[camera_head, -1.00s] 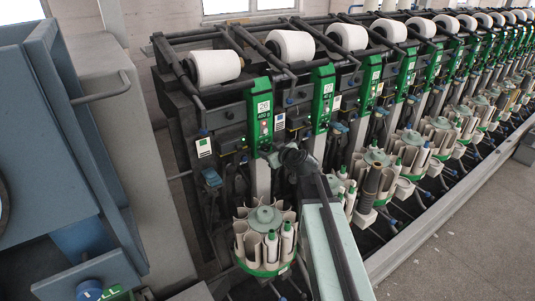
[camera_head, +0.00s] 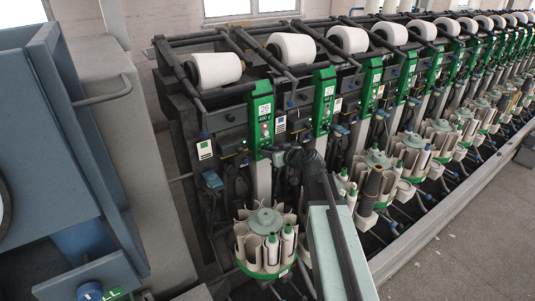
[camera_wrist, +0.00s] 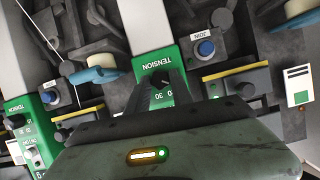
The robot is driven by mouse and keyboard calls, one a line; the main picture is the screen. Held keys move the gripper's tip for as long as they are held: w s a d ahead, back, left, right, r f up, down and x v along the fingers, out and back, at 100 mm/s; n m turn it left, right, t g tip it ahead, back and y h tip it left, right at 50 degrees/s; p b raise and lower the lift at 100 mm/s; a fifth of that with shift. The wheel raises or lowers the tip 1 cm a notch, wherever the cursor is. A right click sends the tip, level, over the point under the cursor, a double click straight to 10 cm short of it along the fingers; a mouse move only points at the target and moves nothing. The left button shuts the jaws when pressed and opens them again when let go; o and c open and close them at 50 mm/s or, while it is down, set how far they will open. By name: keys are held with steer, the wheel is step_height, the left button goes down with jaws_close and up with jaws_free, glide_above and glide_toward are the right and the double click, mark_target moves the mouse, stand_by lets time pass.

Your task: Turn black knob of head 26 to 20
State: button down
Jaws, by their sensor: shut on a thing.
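Head 26 has a green panel (camera_head: 263,124) marked 26 and 400 g in the head view. In the wrist view a green TENSION panel (camera_wrist: 158,59) appears upside down, with a black knob (camera_wrist: 161,80) and a dial on which 30 can be read. My gripper (camera_wrist: 163,88) is shut on this knob, its dark fingers at either side. The knob's pointer is partly hidden, so its exact setting cannot be read. In the head view my gripper (camera_head: 276,156) is at the lower end of head 26's panel, largely hidden by my arm.
A blue JOIN button (camera_wrist: 206,48) and a yellow-edged block (camera_wrist: 236,78) lie beside the panel. A neighbouring green panel (camera_wrist: 25,125) is at the left of the wrist view. A bobbin magazine (camera_head: 263,243) stands below head 26. The floor at right is clear.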

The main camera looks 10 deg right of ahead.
steer(key=shift+d+f+m+g+y+b, duration=0.1)
steer(key=shift+f+m+g+y+b, duration=0.1)
steer(key=shift+m+y+b, duration=0.55)
steer(key=shift+f+m+g+y+b, duration=0.1)
steer(key=shift+m+g+y+b, duration=0.1)
steer(key=shift+m+y, duration=0.9)
steer(key=shift+r+m+h, duration=0.1)
steer(key=shift+m+h, duration=0.25)
steer(key=shift+m, duration=0.2)
steer(key=c, duration=1.1)
jaws_free()
steer(key=shift+r, duration=0.1)
